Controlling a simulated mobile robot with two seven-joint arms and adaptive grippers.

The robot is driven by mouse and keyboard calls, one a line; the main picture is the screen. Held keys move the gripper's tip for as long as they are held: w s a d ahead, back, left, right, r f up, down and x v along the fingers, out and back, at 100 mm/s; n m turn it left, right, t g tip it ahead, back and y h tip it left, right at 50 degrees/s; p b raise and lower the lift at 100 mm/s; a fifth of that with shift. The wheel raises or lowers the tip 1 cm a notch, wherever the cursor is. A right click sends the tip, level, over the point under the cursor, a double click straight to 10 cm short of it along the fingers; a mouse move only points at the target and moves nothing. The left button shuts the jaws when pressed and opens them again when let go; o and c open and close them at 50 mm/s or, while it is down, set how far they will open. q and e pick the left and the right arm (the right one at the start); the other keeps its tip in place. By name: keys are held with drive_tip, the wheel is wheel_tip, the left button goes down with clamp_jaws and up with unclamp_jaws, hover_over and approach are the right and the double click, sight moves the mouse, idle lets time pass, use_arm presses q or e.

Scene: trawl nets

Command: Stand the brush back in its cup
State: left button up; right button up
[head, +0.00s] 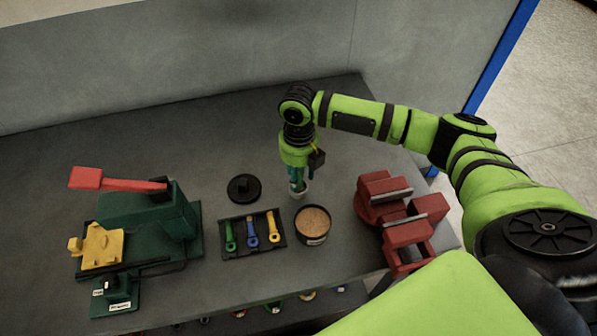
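My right gripper (296,174) points down at the back middle of the bench, right over a small pale cup (302,191). A narrow teal shape, which looks like the brush, shows at the fingertips and reaches down to the cup's mouth. It is too small and too much covered by the gripper to tell its bristles, or whether its lower end is inside the cup. I cannot tell if the fingers are closed on it. My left gripper is not in view.
A round tin (312,224) with tan contents stands just in front of the cup. A tray (262,252) of green, blue and yellow tools, a black round lid (244,188), a red vise (408,225) and a green machine (150,222) with a red lever are around. The bench's back left is clear.

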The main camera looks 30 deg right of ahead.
wheel_tip(320, 180, up, 12)
drive_tip(key=b, duration=0.3)
drive_tip(key=shift+f, duration=0.25)
drive_tip(key=shift+r, duration=0.45)
